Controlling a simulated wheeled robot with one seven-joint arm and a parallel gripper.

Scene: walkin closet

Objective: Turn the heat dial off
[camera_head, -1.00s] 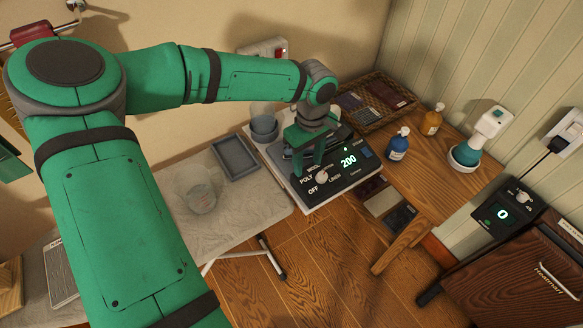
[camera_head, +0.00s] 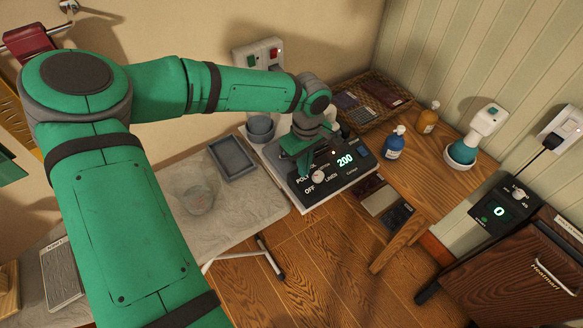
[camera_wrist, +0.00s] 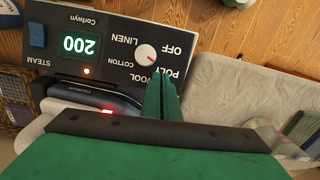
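The heat dial (camera_head: 318,176) is a white knob on the black front panel (camera_head: 350,176) of an iron station. In the wrist view the dial (camera_wrist: 145,54) shows upside down, with a red mark on its lower right side. OFF, POLY, WOOL, COTTON and LINEN are printed around it. The green display (camera_wrist: 80,44) reads 200. My gripper (camera_head: 304,168) is over the panel, just left of the dial. In the wrist view its green fingertips (camera_wrist: 161,84) lie together, empty, near POLY and WOOL and apart from the dial.
A dark iron (camera_wrist: 88,95) with a red light sits behind the panel, close to my gripper. A blue STEAM switch (camera_wrist: 37,35) is on the panel's far side. Blue (camera_head: 392,143) and orange (camera_head: 428,118) bottles stand to the right. A second unit (camera_head: 503,210) reads 0.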

